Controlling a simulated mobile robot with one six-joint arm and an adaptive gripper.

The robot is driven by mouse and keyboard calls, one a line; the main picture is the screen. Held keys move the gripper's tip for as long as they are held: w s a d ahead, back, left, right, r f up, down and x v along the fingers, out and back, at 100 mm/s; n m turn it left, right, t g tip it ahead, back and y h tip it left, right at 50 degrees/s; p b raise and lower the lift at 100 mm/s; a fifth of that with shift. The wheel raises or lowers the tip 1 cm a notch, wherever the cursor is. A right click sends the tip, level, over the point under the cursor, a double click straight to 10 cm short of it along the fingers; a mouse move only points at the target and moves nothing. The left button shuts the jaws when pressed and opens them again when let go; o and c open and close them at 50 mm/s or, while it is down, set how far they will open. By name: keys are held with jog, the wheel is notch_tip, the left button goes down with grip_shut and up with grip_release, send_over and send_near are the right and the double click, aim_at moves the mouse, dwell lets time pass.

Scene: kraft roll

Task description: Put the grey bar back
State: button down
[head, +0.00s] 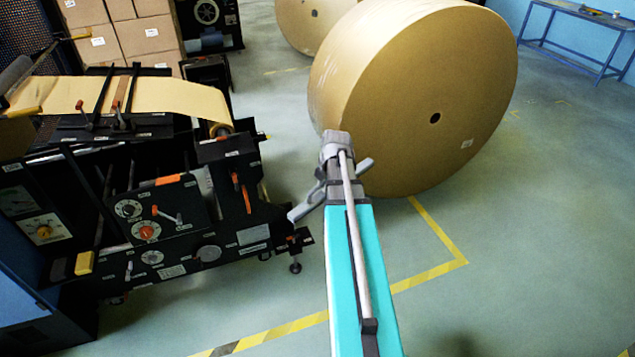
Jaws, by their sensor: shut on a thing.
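My arm reaches away from the camera in the head view, its end beside the black machine's right side. My gripper (322,188) is mostly hidden behind my own wrist, and its fingertips do not show clearly. A light grey piece, seemingly the grey bar (303,209), slants out from behind the wrist. Its lower left end is near the machine, and a grey part also shows right of the wrist, in front of the big roll. My gripper appears shut on this bar. The exact grip point is hidden.
The black machine (225,235) with levers and knobs fills the left. A huge kraft roll (400,100) stands behind my wrist. Brown boxes (145,35) are stacked at the back left and a blue table (575,35) at the back right. Green floor (540,220) is free on the right.

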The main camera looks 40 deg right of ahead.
notch_tip(320, 180, down, 12)
jog(key=s+b, duration=0.1)
jog(key=b, duration=0.9)
jog(key=shift+d+b, duration=0.2)
jog(key=shift+b, duration=0.15)
jog(key=shift+s+d+r, duration=0.1)
jog(key=shift+d+r, duration=0.05)
